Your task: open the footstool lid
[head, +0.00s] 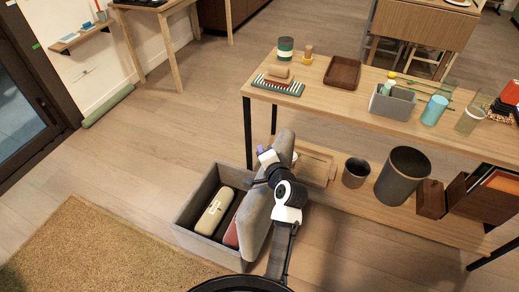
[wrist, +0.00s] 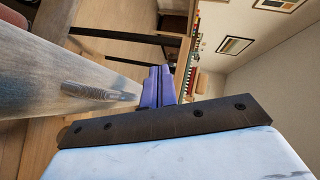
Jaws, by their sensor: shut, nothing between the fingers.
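The footstool (head: 190,240) is a grey fabric box on the wooden floor, its inside showing. Its grey padded lid (head: 256,222) stands raised, roughly upright along the box's right side. A cream case (head: 214,211) and a reddish item (head: 231,236) lie inside. My gripper (head: 262,150) is at the lid's upper part, my arm crossing in front of it. In the wrist view its purple fingers (wrist: 158,87) are together and empty. A grey surface with a small metal fitting (wrist: 86,91) is left of the fingers, probably the lid. Whether they touch it is unclear.
A shag rug (head: 100,250) lies to the left. Bare floor is free beyond the footstool.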

